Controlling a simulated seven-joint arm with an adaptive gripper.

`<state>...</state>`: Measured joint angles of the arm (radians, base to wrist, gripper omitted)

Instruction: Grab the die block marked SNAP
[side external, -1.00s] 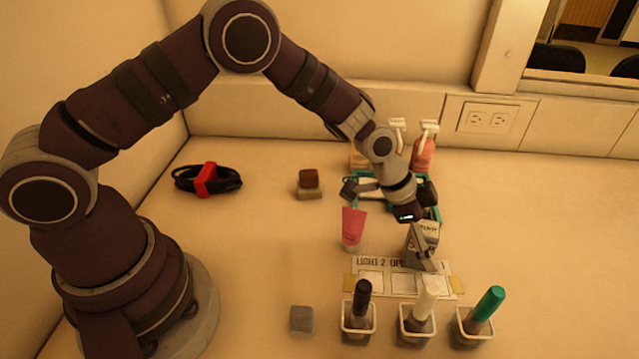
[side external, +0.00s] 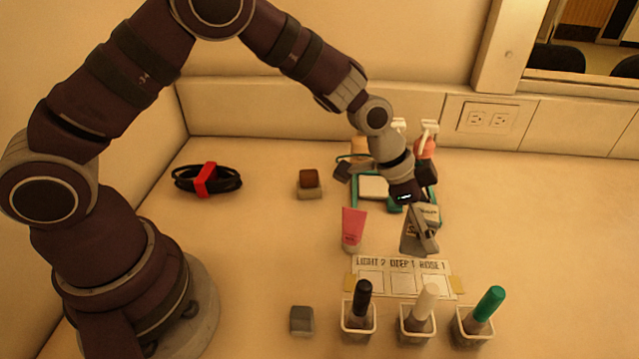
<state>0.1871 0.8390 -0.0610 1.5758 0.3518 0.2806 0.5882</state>
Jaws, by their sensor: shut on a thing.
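The grey die block (side external: 409,240) with a paler top is in my gripper (side external: 424,238), in the side external view. Dark lettering shows on it, but it is too small and partly covered to read for sure. My gripper is shut on the block, with a finger across its near side. The block is held above the table, behind the printed card, and looks slightly tilted.
A pink tube (side external: 353,228) stands close left. A teal-edged tray (side external: 373,187) and pump bottles are behind. A grey block (side external: 302,320), a brown-topped block (side external: 309,184) and a coiled cable (side external: 207,180) lie left.

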